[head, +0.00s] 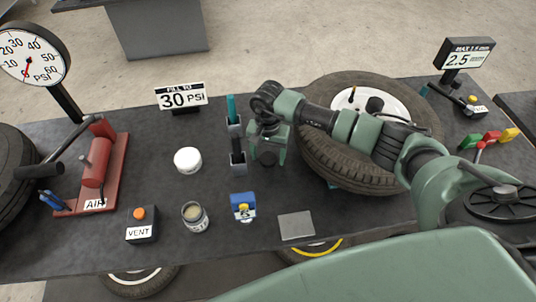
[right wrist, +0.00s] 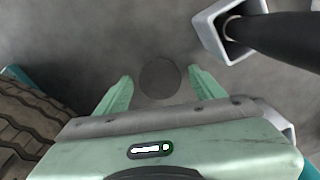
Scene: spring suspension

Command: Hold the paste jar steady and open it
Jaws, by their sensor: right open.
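The paste jar (head: 195,217) stands upright on the dark table, left of centre in the head view. Its top is open and beige paste shows inside. A white round lid-like piece (head: 187,160) lies on the table behind it, apart from the jar. My right gripper (head: 267,158) is open, pointing down, to the right of and behind the jar. In the right wrist view its two green fingers (right wrist: 161,85) stand either side of a flat dark disc (right wrist: 160,77) on the table, with nothing held. My left gripper is not in view.
Tool holders (head: 238,157) stand just left of my right gripper; a tire (head: 340,165) lies to its right. A blue box (head: 243,207), a grey plate (head: 296,225) and a vent box (head: 142,228) lie near the front edge. A red air pump (head: 97,165) is at left.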

